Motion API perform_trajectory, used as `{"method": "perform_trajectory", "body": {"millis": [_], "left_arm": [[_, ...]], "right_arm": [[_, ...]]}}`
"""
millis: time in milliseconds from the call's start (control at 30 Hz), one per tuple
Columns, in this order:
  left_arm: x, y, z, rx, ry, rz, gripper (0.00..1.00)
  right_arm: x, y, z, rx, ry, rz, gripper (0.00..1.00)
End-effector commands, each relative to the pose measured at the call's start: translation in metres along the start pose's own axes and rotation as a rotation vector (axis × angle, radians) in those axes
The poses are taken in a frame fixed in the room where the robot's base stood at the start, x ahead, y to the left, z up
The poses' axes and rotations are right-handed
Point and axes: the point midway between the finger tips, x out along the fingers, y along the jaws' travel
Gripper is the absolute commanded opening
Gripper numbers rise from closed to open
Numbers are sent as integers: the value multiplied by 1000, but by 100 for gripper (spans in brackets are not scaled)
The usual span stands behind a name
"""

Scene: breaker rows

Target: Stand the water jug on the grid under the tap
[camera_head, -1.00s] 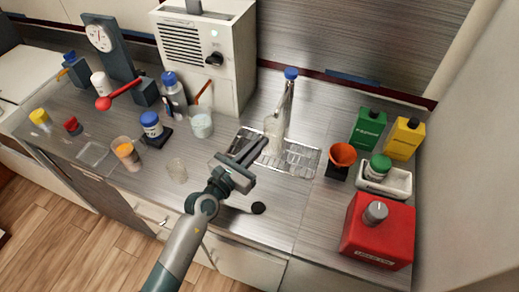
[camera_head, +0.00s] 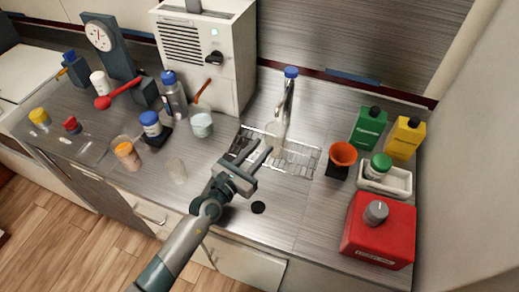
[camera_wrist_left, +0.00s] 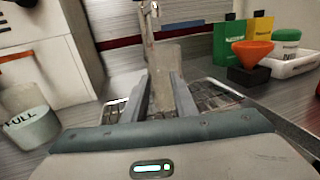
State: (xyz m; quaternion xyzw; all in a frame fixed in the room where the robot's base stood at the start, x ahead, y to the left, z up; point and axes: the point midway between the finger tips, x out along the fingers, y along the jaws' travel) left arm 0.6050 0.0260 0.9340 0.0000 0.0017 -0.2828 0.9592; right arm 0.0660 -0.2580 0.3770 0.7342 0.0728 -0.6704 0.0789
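The clear water jug (camera_head: 275,131) stands upright on the wire grid (camera_head: 301,163), below the tap (camera_head: 287,95). In the left wrist view the see-through jug (camera_wrist_left: 167,62) shows just beyond and between my fingertips, with the grid (camera_wrist_left: 212,96) around its foot. My left gripper (camera_head: 256,150) is open, its two fingers apart, in front of the jug on the near-left side. It looks empty; whether a fingertip still touches the jug I cannot tell. My right gripper is in neither view.
A cup (camera_head: 201,125), marked FULL in the wrist view, stands left of the grid. An orange funnel (camera_head: 343,155) stands close right of it. A red canister (camera_head: 378,230) is at front right. A clear glass (camera_head: 177,170) stands left of my gripper.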

Motion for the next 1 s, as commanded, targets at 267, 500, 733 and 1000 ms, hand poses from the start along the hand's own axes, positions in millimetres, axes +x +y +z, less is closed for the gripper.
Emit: {"method": "perform_trajectory", "body": {"millis": [267,500,733,1000], "left_arm": [[0,0,2,0,0,0,26],[-15,0,0,-1,1,1,26],[-52,0,-1,0,2,1,26],[-98,0,0,1,1,0,26]], "right_arm": [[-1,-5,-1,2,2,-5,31],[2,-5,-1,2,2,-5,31],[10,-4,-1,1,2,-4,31],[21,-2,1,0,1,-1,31]]}}
